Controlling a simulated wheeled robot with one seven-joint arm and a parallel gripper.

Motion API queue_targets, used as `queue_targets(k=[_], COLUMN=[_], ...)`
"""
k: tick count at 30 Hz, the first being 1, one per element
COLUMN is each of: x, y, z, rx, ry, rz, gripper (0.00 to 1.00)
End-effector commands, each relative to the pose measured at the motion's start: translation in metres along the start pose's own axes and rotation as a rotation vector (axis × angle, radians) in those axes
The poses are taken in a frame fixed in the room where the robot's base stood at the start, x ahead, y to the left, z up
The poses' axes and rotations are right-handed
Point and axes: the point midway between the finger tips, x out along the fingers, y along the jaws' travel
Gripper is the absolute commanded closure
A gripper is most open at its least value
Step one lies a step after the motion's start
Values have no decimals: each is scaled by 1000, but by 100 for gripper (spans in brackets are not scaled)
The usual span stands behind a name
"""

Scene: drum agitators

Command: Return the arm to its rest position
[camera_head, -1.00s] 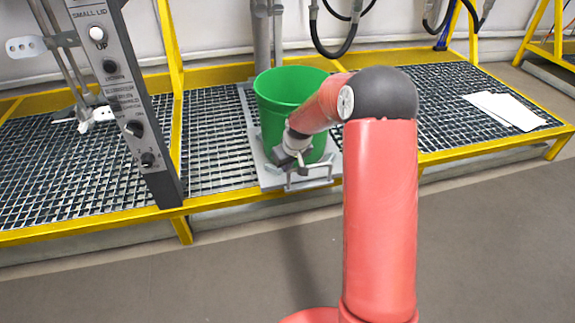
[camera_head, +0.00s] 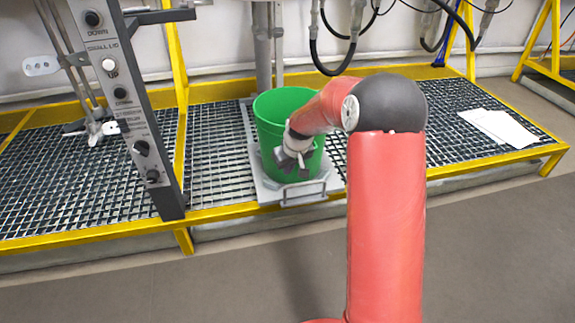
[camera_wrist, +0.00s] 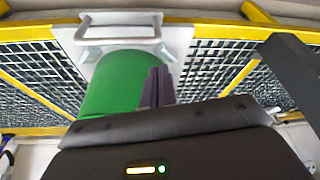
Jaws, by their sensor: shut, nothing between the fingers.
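My arm (camera_head: 385,215) reaches up from the bottom of the head view and bends at its dark elbow toward the left. My gripper (camera_head: 300,168) hangs in front of the green bucket (camera_head: 276,140) and covers part of its side. In the wrist view the fingers (camera_wrist: 158,86) are together with nothing between them, and they overlap the right edge of the bucket (camera_wrist: 115,85). I cannot tell from these views how far the fingers are from the bucket wall. The bucket stands upright on a grey plate.
The grey plate (camera_head: 258,184) with a front handle lies on the yellow-framed grating (camera_head: 215,155). A grey control panel (camera_head: 134,120) stands to the left. White papers (camera_head: 498,128) lie on the right of the grating. Dark hoses (camera_head: 333,70) hang behind. Floor in front is open.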

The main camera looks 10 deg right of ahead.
Motion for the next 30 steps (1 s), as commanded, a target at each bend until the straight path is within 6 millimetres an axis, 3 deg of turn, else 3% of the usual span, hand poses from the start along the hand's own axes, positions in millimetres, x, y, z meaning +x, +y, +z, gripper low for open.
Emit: queue_targets(k=[5, 8, 11, 14, 21, 27, 30], x=[-8, -24, -60, -110, -219, -285, -308], y=[-2, -5, -12, -22, -51, -75, -86], z=[-2, -1, 4, 18, 76, 140, 174], rx=[0, -1, 0, 11, 71, 141, 177], ry=[0, 2, 8, 16, 45, 86, 109], rz=[0, 10, 34, 67, 129, 146, 143], gripper=[100, 100, 100, 100, 100, 100, 100])
